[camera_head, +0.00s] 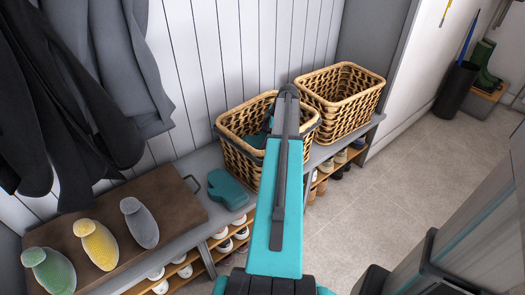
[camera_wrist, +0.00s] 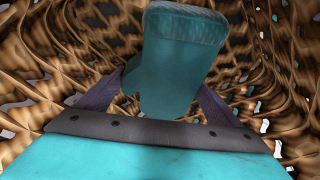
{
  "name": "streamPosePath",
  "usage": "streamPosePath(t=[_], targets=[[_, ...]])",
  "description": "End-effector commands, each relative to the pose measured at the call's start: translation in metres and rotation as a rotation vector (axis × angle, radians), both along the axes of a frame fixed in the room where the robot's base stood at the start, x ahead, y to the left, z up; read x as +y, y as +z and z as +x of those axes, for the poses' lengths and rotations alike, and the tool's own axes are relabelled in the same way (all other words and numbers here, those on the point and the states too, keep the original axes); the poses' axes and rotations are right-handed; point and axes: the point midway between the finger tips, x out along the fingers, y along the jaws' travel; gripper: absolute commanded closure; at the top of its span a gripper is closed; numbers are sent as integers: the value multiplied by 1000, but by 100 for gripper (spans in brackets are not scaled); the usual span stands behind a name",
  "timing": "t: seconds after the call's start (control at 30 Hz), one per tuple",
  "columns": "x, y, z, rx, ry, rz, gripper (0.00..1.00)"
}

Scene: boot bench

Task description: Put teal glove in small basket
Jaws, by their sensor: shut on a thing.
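My gripper (camera_wrist: 158,92) is shut on a teal glove (camera_wrist: 178,75), with a dark finger on each side of it. The glove's ribbed cuff is at the top of the wrist view. Wicker weave surrounds the glove and gripper there. In the head view my arm reaches down into the left wicker basket (camera_head: 233,145), where a bit of teal shows and my arm hides much of the inside. I cannot tell whether the glove touches the basket floor. A second teal glove-like item (camera_head: 228,190) lies on the bench left of this basket.
A similar wicker basket (camera_head: 345,115) stands to the right on the bench (camera_head: 188,238). Green (camera_head: 48,270), yellow (camera_head: 94,244) and grey (camera_head: 139,223) mitten-like items lie on a brown board (camera_head: 165,190). Shoes sit on shelves below. Dark coats (camera_head: 60,90) hang at left.

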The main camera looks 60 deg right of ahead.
Motion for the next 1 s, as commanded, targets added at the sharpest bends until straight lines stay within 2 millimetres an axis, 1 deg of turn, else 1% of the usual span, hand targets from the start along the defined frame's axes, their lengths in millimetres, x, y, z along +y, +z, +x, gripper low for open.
streamPosePath(t=[0.03,0.1,0.47,0.57,0.67,0.83,1.0], targets=[[0,-7,0,0,0,1,39],[0,-11,0,0,1,0,39],[0,-13,1,0,1,0,39],[0,-17,1,0,1,0,39],[1,-26,1,0,1,0,39],[1,-46,1,0,1,0,39],[1,-55,1,0,2,0,39]])
